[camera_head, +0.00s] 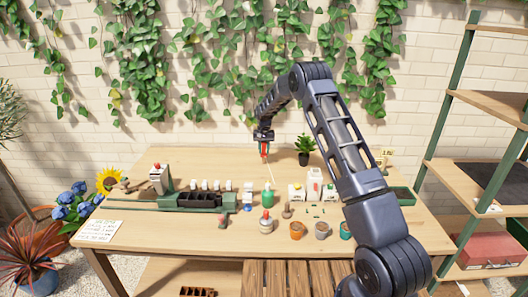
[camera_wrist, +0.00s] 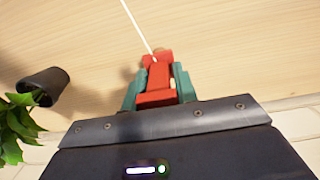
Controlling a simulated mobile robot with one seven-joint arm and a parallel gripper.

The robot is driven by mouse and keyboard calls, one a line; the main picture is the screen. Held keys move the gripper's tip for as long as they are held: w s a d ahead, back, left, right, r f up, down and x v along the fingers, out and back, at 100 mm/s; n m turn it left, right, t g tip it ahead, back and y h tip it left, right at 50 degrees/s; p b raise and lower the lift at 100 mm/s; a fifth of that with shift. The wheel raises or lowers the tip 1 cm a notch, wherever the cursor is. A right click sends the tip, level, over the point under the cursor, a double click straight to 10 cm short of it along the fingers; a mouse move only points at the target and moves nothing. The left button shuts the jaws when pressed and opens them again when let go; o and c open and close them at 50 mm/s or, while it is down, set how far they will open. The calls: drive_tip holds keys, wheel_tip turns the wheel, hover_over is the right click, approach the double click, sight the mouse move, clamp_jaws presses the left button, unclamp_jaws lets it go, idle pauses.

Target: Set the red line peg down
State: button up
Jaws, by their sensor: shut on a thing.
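The red line peg (camera_wrist: 158,78) is between the teal fingers of my gripper (camera_wrist: 158,82), which is shut on it. In the head view the peg (camera_head: 264,149) shows as a small red piece under my gripper (camera_head: 264,147), above the back part of the wooden table (camera_head: 215,165). A thin pale line (camera_wrist: 137,25) runs from the peg; in the head view it slants down toward the table. I cannot tell whether the peg touches the table.
A plant in a dark pot (camera_head: 305,158) stands close to the right of my gripper; its pot (camera_wrist: 45,86) shows at left in the wrist view. The table's back left is clear.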

drive_tip(key=shift+f, duration=0.45)
drive_tip(key=shift+f, duration=0.1)
drive_tip(key=o, duration=1)
